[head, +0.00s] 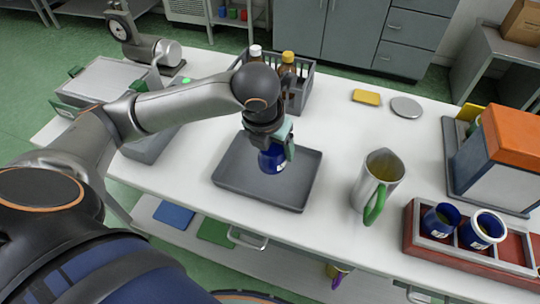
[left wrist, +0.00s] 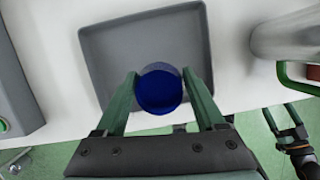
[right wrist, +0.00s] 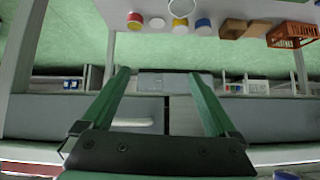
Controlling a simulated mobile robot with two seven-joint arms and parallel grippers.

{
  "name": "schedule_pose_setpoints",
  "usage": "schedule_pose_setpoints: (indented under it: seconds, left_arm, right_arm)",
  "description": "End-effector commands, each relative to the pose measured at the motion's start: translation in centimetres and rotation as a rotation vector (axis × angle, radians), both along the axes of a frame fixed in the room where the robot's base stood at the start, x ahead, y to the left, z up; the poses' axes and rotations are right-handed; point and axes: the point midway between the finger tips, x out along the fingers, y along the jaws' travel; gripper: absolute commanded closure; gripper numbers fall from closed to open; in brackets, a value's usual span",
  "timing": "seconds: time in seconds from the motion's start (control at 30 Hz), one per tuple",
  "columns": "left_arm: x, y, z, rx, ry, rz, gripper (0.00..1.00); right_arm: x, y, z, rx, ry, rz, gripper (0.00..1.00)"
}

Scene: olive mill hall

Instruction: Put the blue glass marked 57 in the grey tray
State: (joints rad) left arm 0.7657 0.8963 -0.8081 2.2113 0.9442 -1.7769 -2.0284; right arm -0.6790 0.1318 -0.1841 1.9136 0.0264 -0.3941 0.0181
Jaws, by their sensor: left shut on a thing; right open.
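The blue glass (head: 271,160) is upright over the grey tray (head: 230,187), between the fingers of my left gripper (head: 279,150). My left gripper is shut on it. A white label patch shows low on the glass, but its number is too small to read. In the left wrist view the glass (left wrist: 159,90) appears over the near part of the tray (left wrist: 105,55). I cannot tell whether its base touches the tray floor. My right gripper (right wrist: 159,74) is open and empty in the right wrist view; it does not show in the head view.
A metal jug (head: 373,182) with a green handle stands right of the tray. A red rack (head: 418,240) holding two blue cups is at the front right. A grey crate (head: 301,95) with bottles stands behind the tray. A yellow sponge (head: 366,97) and grey disc (head: 406,107) lie behind.

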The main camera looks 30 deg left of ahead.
Motion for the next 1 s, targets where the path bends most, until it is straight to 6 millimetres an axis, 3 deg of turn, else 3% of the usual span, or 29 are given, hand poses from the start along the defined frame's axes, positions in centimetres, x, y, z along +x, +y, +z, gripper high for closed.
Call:
schedule_pose_setpoints:
  seconds: [0.13,0.37,0.6,0.97,1.0]
  left_arm:
    - [1.1,1.4,-2.2,0.001,0.000,0.003,1.00]
    - [1.8,2.2,-3.4,-0.001,0.000,0.002,1.00]
    - [2.0,2.5,-6.7,-0.001,0.002,0.001,1.00]
    - [2.0,2.5,-7.0,-0.001,-0.001,0.000,1.00]
    - [2.0,2.4,-7.1,-0.001,-0.001,0.000,0.26]
  right_arm:
    - [0.0,0.0,-0.4,0.000,0.000,0.000,0.06]
    - [0.0,0.0,-0.5,0.000,0.000,0.000,0.06]
    - [0.0,0.0,-0.7,0.000,0.000,0.000,0.06]
    - [0.0,0.0,-0.6,0.000,-0.001,0.000,0.06]
    - [0.0,0.0,-0.6,0.000,-0.001,0.000,0.06]
